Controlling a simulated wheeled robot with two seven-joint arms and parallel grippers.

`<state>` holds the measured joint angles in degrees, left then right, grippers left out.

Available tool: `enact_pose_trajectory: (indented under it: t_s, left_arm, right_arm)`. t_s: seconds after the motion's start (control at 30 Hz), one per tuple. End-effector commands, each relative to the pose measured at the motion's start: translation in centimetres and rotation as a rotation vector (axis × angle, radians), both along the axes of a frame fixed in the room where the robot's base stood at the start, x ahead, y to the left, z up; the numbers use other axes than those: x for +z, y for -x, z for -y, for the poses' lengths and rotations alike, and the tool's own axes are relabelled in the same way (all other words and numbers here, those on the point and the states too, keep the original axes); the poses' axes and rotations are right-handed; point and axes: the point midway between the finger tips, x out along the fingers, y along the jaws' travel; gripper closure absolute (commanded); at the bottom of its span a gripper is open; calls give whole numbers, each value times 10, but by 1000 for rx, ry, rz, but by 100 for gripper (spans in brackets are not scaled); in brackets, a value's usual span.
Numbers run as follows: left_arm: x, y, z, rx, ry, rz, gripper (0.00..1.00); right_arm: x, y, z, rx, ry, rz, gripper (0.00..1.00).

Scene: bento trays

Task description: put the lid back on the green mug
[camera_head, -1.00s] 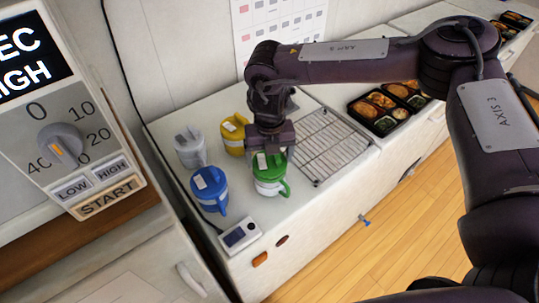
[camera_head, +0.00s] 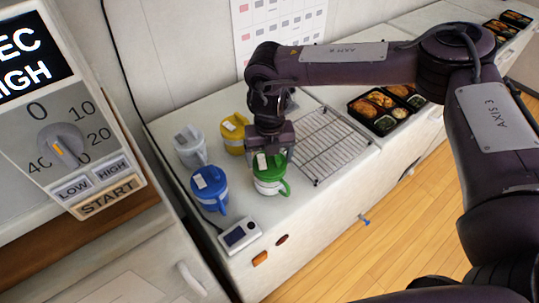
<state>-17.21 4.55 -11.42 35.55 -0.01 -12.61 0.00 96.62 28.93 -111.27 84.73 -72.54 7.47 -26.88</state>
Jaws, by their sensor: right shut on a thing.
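The green mug (camera_head: 268,186) stands upright on the white counter, with a green handle on its right side. A green lid (camera_head: 262,173) with a pale tab is at the top of the mug. I cannot tell whether it is fully seated. My right gripper (camera_head: 270,156) points down over the mug and is shut on the lid. The gripper hides the back part of the lid. My left gripper is not in view.
A blue mug (camera_head: 210,193), a white mug (camera_head: 190,148) and a yellow mug (camera_head: 233,134) stand close by on the left. A wire rack (camera_head: 330,146) lies to the right, with bento trays (camera_head: 371,123) beyond. A small device (camera_head: 240,235) sits at the counter's front.

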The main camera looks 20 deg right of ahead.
Motion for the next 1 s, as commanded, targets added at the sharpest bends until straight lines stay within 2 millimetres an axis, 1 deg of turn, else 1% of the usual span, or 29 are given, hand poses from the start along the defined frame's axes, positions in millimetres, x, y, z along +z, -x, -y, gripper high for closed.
enact_pose_trajectory:
  t_s: [0.23,0.27,0.37,0.77,1.0]
  left_arm:
    - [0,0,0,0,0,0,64]
    - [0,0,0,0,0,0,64]
    - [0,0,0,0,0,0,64]
    - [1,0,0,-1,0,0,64]
    - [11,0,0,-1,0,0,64]
  right_arm:
    - [0,0,0,0,0,1,40]
    - [0,0,0,0,0,1,14]
    - [0,0,0,0,0,1,1]
    - [1,0,0,0,0,1,0]
    - [14,0,0,0,0,1,0]
